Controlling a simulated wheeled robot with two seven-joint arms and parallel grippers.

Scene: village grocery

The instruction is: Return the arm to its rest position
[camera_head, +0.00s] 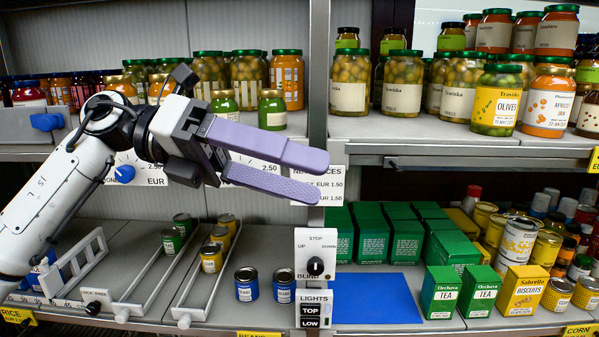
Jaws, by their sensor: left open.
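My left arm (45,205) comes in from the left, in front of the shelves. My left gripper (320,178) has two purple fingers pointing right, with a narrow gap between them. It is open, and nothing shows between the fingers. My right gripper is not in view.
Below the gripper are two blue-labelled cans (246,284), white dividers (200,280) and a switch panel (315,255). A blue mat (375,298) lies bare to the right, beside green tea boxes (440,292). Jars (349,82) fill the upper shelf.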

